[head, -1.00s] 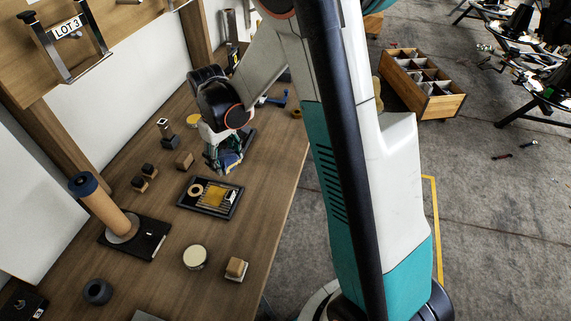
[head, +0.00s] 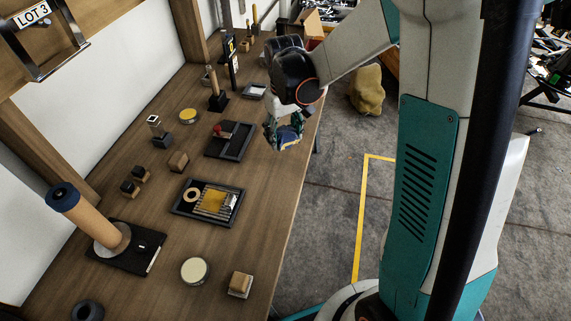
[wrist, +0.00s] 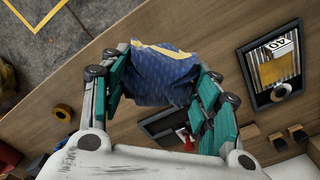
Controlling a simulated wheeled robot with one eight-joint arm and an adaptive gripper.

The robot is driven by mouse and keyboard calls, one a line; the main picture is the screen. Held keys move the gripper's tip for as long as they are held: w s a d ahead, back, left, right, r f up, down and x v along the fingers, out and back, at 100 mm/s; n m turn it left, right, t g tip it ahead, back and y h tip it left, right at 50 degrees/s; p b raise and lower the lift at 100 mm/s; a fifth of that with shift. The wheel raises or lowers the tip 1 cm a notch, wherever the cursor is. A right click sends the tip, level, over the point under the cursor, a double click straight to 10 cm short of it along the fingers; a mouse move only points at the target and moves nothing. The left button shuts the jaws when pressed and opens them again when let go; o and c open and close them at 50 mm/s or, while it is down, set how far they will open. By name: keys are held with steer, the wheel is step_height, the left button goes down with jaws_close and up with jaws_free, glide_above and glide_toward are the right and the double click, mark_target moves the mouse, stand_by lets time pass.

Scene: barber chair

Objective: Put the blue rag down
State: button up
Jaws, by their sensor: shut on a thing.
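The blue rag (wrist: 160,72) is crumpled, with a yellowish edge, and sits between the fingers in the wrist view. It also shows in the head view (head: 288,134), partly hidden by the fingers. My gripper (head: 284,138) is shut on it near the right edge of the wooden workbench (head: 262,190). In the wrist view the teal fingers (wrist: 165,92) press the rag from both sides. The rag appears held above the bench surface; its exact height is hard to tell.
A black tray with a red-handled item (head: 229,140) lies left of my gripper. A tray with a yellow pad (head: 208,202) is nearer. Wooden blocks, round tins and a tan roll on a stand (head: 93,220) fill the left side. Bare bench lies between the trays and the right edge.

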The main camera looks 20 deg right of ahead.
mark_target(284, 167)
step_height(284, 167, down, 12)
steer(key=b, duration=0.3)
steer(key=shift+r+b, duration=0.1)
steer(key=shift+b, duration=0.3)
steer(key=o, duration=1.1)
